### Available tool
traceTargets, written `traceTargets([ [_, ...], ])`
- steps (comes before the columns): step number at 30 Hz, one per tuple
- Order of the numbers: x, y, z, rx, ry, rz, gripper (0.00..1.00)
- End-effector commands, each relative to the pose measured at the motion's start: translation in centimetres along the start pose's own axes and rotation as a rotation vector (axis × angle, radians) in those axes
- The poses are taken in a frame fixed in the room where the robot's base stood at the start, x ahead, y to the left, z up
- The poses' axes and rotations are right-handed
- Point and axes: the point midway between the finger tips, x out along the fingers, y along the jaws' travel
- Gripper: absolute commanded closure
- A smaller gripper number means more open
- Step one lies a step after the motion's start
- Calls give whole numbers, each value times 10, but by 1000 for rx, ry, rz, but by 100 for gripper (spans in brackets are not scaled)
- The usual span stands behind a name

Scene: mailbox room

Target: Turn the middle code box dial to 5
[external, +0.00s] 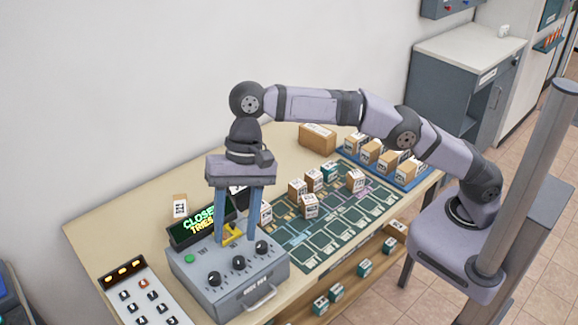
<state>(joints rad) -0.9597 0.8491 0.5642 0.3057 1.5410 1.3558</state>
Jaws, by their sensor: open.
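The grey code box (262,283) sits on the table at the lower left, with three black dials in a row on its top. The middle dial (238,264) lies between the left dial (214,278) and the right dial (261,247). The dials' numbers are too small to read. My gripper (237,241) points down over the code box, with its two blue fingers apart and nothing held. Its fingertips appear just behind the middle dial in the picture; their exact height above the box is unclear.
A display (203,222) showing "CLOSED" and "TRIES" stands behind the box. A yellow part (231,236) shows between my fingers. A green button (190,259) is on the box's left. A keypad panel (143,294) lies left; small boxes stand on the green mat (340,222) right.

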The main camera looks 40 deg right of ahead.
Motion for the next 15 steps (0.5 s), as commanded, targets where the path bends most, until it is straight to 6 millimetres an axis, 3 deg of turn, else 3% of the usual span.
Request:
traceTargets([
  [4,11,28,1,-66,82,9,56],
  [8,21,51,-12,-171,165,30,56],
  [11,32,69,-30,-278,229,63,56],
  [15,67,96,-60,-467,296,140,56],
])
